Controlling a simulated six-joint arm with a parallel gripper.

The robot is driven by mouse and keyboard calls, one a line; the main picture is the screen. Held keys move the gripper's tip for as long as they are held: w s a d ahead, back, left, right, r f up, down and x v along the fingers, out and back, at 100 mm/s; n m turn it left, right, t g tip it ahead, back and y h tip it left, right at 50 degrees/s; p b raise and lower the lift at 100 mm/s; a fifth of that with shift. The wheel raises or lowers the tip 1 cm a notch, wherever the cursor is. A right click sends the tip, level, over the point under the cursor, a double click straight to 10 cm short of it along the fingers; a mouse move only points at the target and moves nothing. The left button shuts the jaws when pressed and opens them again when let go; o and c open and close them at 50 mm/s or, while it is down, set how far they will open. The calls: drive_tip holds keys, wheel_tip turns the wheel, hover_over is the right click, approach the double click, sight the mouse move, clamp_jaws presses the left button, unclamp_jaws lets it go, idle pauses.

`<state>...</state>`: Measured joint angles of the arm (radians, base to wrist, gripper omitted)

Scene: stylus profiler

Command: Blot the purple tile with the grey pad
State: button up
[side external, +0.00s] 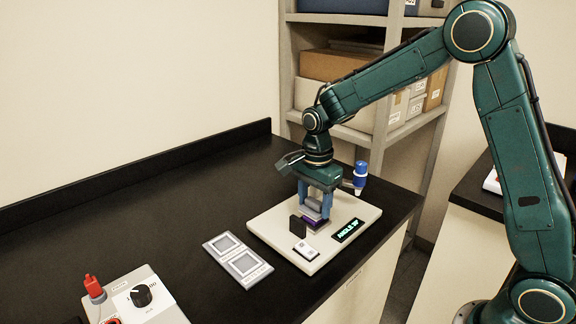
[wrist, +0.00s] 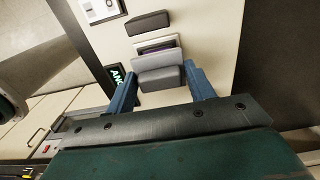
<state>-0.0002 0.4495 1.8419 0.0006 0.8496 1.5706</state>
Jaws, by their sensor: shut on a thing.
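The purple tile (side external: 315,224) lies on the pale base plate (side external: 365,211), below my gripper (side external: 317,207). In the wrist view only a thin purple and white strip of the tile (wrist: 157,44) shows beyond the pad. My gripper (wrist: 161,72) is shut on the grey pad (wrist: 160,79), with a blue finger at each side of it. In the side view the pad is largely hidden between the fingers, right over the tile. I cannot tell whether the pad touches the tile.
A small black block (side external: 297,227) stands beside the tile. A display reading "ANGLE" (side external: 347,230) and a white switch (side external: 305,249) are on the base plate. A blue-topped cylinder (side external: 360,174) is behind. A grey two-square holder (side external: 238,258) and control box (side external: 137,299) lie left.

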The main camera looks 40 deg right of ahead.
sight(308, 197)
drive_tip(key=shift+f, duration=0.55)
idle(1.4)
drive_tip(key=shift+r, duration=0.1)
drive_tip(key=shift+r, duration=3)
drive_tip(key=n, duration=0.3)
drive_tip(key=w+n, duration=0.1)
drive_tip(key=n, duration=0.3)
drive_tip(key=shift+w+f, duration=0.15)
drive_tip(key=shift+w, duration=0.05)
drive_tip(key=n, duration=0.3)
drive_tip(key=shift+w+n, duration=0.3)
drive_tip(key=n, duration=0.3)
drive_tip(key=shift+w+f+n, duration=0.1)
drive_tip(key=shift+w+n, duration=0.3)
drive_tip(key=shift+d, duration=0.1)
